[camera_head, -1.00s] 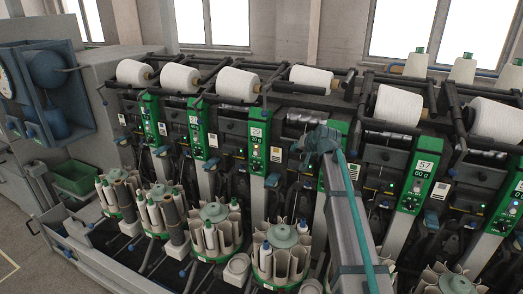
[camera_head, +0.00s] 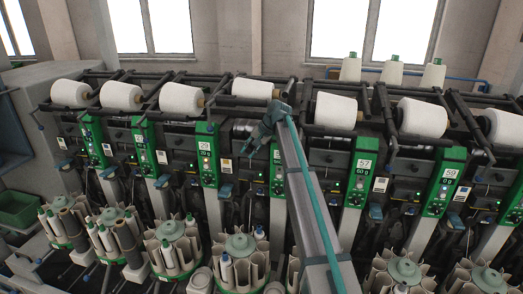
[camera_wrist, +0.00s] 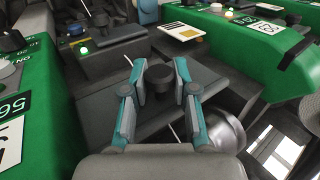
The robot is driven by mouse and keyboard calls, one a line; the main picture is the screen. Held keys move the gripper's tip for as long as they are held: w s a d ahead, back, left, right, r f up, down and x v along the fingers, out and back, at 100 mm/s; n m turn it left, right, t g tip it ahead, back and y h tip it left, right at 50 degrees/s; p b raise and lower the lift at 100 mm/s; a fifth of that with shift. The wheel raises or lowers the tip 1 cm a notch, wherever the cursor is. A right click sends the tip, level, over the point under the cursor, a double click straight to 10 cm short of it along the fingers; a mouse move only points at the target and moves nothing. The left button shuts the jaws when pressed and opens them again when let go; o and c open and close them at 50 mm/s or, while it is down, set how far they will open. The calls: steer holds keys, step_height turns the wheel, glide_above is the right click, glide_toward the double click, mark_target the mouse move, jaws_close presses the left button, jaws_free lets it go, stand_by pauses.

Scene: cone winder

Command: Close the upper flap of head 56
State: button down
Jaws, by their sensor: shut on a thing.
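In the wrist view, the green panel labelled 56 (camera_wrist: 30,120) is at the left. Beside it is a dark grey flap-like plate (camera_wrist: 95,108). A black round knob (camera_wrist: 159,78) stands on the grey parts between the green panels. My gripper (camera_wrist: 160,72) has its teal-edged fingers on both sides of this knob and is shut on it. In the head view, my gripper (camera_head: 258,143) is at the head left of the panel marked 57, and my arm hides much of that head. I cannot tell how far the flap is open.
The panel marked 57 (camera_head: 362,175) stands right of my arm. White yarn cones (camera_head: 335,111) lie along the top rail. Round bobbin magazines (camera_head: 238,262) line the front below. In the wrist view, another green panel (camera_wrist: 255,50) is close on the right.

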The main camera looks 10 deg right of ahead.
steer(key=shift+w+r, duration=0.1)
stand_by(0.4)
steer(key=c, duration=0.9)
jaws_free()
steer(key=v, duration=1.2)
steer(key=shift+d, duration=0.1)
